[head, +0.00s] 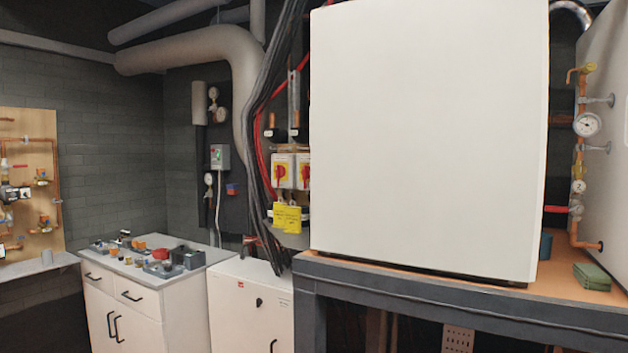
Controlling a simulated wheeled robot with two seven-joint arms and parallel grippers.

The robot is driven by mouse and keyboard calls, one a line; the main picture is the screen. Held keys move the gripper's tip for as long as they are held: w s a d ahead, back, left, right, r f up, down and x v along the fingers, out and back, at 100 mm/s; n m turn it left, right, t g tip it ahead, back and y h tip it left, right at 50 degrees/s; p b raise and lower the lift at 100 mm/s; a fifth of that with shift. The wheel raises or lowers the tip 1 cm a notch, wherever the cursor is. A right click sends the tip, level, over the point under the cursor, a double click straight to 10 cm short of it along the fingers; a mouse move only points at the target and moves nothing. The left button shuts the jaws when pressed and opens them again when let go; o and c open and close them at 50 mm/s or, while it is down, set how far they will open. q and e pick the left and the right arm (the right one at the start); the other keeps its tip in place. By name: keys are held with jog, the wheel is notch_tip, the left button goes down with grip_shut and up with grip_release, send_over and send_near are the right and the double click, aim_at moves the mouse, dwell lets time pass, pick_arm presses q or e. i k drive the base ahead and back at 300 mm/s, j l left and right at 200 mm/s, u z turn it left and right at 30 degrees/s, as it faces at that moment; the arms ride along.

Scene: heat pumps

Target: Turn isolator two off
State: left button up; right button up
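The right one is close to the left edge of a large white unit (430,140). The exact angle of each handle is hard to make out. A yellow tag (287,217) with unreadable writing hangs below them. Neither of my grippers is in view.
Black cables (262,130) run down just left of the isolators. A dark bench (460,300) carries the white unit. A white cabinet (252,303) stands below the isolators. A counter (215,256) with small parts is at left. A copper pipe with gauges (586,126) is at right.

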aim_at(305, 171)
jog(key=i+j+z, duration=0.45)
jog(key=z, duration=0.2)
jog(key=i+j+z, duration=0.2)
jog(key=j+z, duration=0.3)
